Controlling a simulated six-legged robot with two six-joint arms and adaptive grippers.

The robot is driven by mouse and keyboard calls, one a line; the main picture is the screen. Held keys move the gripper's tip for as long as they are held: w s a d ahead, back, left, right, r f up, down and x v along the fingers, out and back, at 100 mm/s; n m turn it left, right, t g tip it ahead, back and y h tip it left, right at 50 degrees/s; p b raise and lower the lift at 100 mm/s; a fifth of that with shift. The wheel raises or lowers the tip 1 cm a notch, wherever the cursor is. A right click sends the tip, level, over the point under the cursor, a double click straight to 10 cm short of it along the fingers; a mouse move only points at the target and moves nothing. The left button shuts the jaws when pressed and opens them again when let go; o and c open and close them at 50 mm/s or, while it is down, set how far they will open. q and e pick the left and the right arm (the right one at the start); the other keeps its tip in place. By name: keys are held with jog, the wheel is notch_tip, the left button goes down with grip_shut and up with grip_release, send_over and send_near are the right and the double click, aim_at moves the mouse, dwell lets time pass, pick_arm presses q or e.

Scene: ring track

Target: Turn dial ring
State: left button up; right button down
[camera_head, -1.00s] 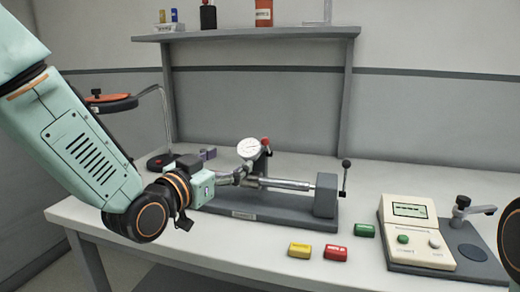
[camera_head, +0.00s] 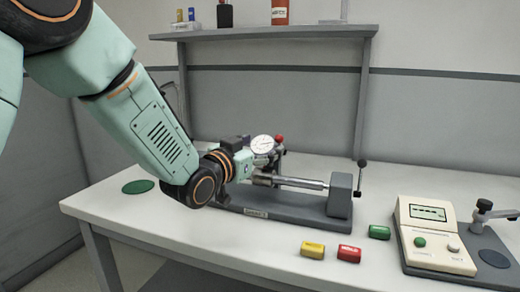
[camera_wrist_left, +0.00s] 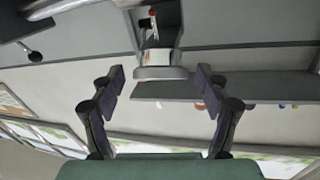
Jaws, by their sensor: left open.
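The dial gauge (camera_head: 262,144), with a round white face, a ring around it and a red knob behind, stands at the left end of a dark grey bench fixture (camera_head: 285,212). My left gripper (camera_head: 250,174) is beside the gauge, at its lower left; its fingers are hard to make out in the head view. In the left wrist view the gripper (camera_wrist_left: 160,82) is open and empty. The gauge's silver side (camera_wrist_left: 158,56) shows edge-on beyond the gap between the fingertips, apparently untouched. My right gripper is out of view.
A silver rod (camera_head: 298,183) runs right to a grey block with a lever (camera_head: 361,180). Yellow (camera_head: 312,250), red (camera_head: 349,254) and green (camera_head: 379,232) blocks lie in front. A cream meter box (camera_head: 433,235) stands right. A shelf (camera_head: 270,32) spans above. A dark green disc (camera_head: 138,187) lies on the table's left.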

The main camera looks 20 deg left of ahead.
pick_arm(q)
jog(key=shift+w+f, duration=0.1)
jog(key=shift+c, duration=0.7)
jog(key=c, duration=1)
jog(key=shift+a+m+h+p, duration=0.1)
jog(key=shift+m+h+p, duration=0.3)
jog(key=shift+p, duration=0.2)
jog(key=m+g+h+p, duration=0.2)
jog(key=m+g+p, duration=0.1)
jog(key=p, duration=0.3)
jog(key=m+g+h+p, duration=0.2)
jog(key=m+g+p, duration=0.1)
jog(key=m+p, duration=0.3)
jog(key=m+g+h+p, duration=0.2)
jog(key=m+g+p, duration=0.2)
jog(key=p, duration=0.2)
jog(key=shift+w+a+r+m+h, duration=0.25)
jog(key=shift+a+r+m+h, duration=0.05)
jog(key=shift+r+h, duration=0.1)
jog(key=shift+f+m+g+p, duration=0.1)
jog(key=shift+m+g+p, duration=1.1)
jog(key=shift+g+p, duration=0.1)
